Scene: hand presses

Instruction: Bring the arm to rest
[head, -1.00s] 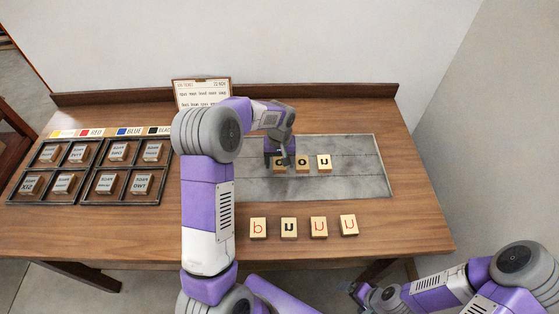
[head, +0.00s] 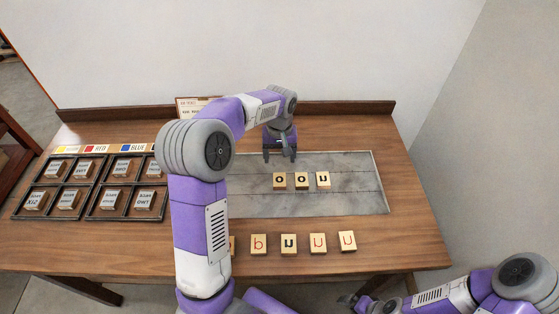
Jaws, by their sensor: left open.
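My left gripper (head: 280,157) is open and empty, above the grey slab (head: 350,200) near its back edge. Its jaws are apart from the three letter tiles on the slab: an "o" tile (head: 280,181), a second "o" tile (head: 302,180) and a "u" tile (head: 323,179). My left arm reaches up and over the table from the front and hides part of the slab. My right gripper (head: 349,300) is low at the front right, beyond the table's front edge; it is too small to read its jaws.
In front of the slab lie a red "b" tile (head: 258,244), a black "u" tile (head: 289,243) and more red tiles (head: 318,243); another is partly hidden by my arm. A dark compartment tray (head: 101,188) with wooden blocks is at left. A card (head: 188,104) stands at the back.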

